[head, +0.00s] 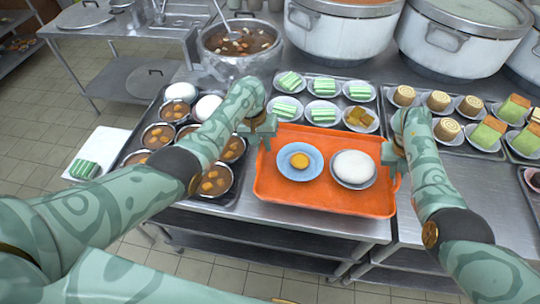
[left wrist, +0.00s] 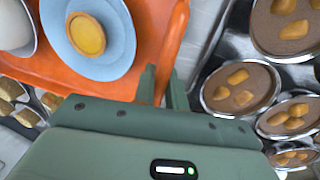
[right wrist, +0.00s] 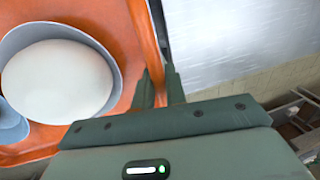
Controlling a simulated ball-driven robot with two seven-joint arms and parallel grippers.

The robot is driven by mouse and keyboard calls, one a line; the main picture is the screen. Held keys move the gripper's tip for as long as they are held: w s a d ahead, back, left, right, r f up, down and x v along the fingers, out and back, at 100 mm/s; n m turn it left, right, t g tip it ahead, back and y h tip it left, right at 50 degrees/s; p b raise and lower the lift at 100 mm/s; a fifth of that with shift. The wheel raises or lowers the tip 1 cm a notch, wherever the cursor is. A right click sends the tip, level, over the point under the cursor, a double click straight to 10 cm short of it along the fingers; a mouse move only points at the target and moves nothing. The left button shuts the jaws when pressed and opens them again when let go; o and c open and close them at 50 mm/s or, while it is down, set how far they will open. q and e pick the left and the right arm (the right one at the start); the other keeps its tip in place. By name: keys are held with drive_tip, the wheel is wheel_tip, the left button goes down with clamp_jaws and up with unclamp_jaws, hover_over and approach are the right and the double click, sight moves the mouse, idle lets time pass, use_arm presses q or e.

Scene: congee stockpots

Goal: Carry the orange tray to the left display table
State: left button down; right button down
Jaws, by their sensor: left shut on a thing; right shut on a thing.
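The orange tray (head: 325,198) is at the front edge of the steel table in the head view. It holds a blue plate (head: 284,163) with a small yellow tart and a dish (head: 353,168) with a white bun. My left gripper (head: 262,138) is shut on the tray's left rim, which also shows in the left wrist view (left wrist: 172,40). My right gripper (head: 393,155) is shut on the right rim, which also shows in the right wrist view (right wrist: 146,40). Whether the tray touches the table is unclear. I cannot tell which surface is the left display table.
A dark tray with bowls and white buns (head: 178,92) lies left of the orange tray. Plates of green layered cakes (head: 321,87) sit behind it. Large stockpots (head: 345,30) stand at the back. A white surface with a green cake (head: 108,146) is at the left, beside open floor.

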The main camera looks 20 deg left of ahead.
sight(264, 156)
use_arm(q)
drive_tip(key=shift+f, duration=0.1)
use_arm(e)
drive_tip(key=shift+f, duration=0.1)
